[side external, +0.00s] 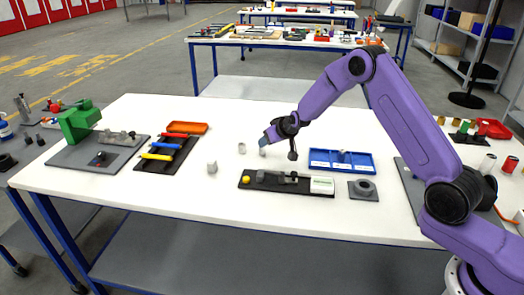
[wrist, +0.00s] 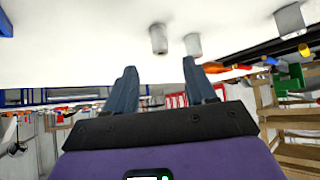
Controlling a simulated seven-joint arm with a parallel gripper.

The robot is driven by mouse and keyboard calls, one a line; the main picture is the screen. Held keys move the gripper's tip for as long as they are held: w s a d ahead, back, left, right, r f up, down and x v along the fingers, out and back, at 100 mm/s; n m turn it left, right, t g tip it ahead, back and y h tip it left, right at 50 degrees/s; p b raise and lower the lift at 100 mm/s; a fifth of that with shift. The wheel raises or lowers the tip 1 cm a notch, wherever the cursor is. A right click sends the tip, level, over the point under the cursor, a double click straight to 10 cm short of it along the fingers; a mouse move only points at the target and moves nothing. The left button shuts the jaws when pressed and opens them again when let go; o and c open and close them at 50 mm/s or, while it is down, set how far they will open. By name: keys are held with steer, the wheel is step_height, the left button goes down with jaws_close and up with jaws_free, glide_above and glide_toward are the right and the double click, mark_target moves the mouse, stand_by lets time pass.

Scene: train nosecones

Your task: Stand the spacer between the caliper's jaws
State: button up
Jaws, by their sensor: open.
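The caliper appears to be the black board (side external: 300,189) with grey jaw blocks (side external: 272,178), a yellow knob and a white label, at the front middle of the table. Small grey pieces stand upright behind and left of it: one (side external: 262,151) by my gripper, one (side external: 241,148) farther left, and a larger one (side external: 212,168) nearer the front. I cannot tell which is the spacer. In the wrist view, two grey cylinders (wrist: 158,39) (wrist: 194,45) and a larger piece (wrist: 290,20) show beyond my fingers. My gripper (side external: 266,139) is open and empty; its fingers (wrist: 160,68) are apart.
A blue tray (side external: 342,168) lies right of my gripper, with a grey ring block (side external: 362,188) in front. A black rack of coloured bars (side external: 165,152), an orange tray (side external: 187,127) and a green fixture (side external: 80,122) stand left. White table around the small pieces is clear.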

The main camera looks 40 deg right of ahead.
mark_target(262, 150)
steer(key=shift+x, duration=3.1)
jaws_close()
